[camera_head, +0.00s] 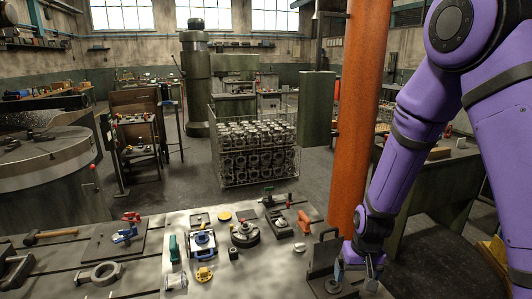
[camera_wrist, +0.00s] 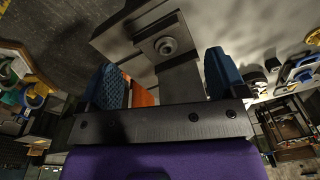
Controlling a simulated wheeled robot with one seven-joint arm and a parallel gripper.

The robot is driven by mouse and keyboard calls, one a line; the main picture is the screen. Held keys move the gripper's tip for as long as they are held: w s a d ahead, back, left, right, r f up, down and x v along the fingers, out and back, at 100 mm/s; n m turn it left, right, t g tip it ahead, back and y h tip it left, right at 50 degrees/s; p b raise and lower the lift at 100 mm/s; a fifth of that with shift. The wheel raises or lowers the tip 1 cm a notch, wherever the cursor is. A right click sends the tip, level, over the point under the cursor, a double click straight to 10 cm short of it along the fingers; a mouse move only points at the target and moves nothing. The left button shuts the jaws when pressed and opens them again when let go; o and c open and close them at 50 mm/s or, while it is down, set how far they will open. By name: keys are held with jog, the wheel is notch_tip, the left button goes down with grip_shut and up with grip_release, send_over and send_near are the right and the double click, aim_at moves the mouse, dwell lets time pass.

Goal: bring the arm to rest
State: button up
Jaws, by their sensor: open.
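My purple arm comes down from the right in the head view. My gripper (camera_head: 358,276) is at the right end of the workbench (camera_head: 150,235), beside a dark upright angle bracket (camera_head: 323,252). In the wrist view my gripper (camera_wrist: 165,82) shows two blue ridged fingertips set wide apart, with nothing held between them. A grey metal fixture with a round boss (camera_wrist: 166,45) lies beyond the fingers. I cannot tell whether the fingers touch it.
An orange-brown column (camera_head: 362,110) rises close to my arm. The bench holds a blue valve casting (camera_head: 202,243), a round dark fixture (camera_head: 245,234), a hammer (camera_head: 50,236) and a grey ring (camera_head: 100,273). A wire crate of castings (camera_head: 255,150) stands behind, with open floor around it.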

jog(key=s+d+r+t, duration=0.1)
jog(key=s+d+r, duration=0.15)
jog(key=r, duration=0.95)
jog(key=s+d+r+t, duration=0.1)
jog(key=s+r, duration=0.3)
jog(key=r, duration=0.7)
jog(key=s+d+r+t, duration=0.2)
jog(key=s+d+r, duration=0.1)
jog(key=s+r, duration=0.8)
jog(key=s, duration=0.4)
jog(key=shift+s+r+t, duration=0.15)
jog(key=shift+s+t, duration=0.15)
jog(key=shift+d, duration=0.1)
jog(key=shift+c, duration=0.4)
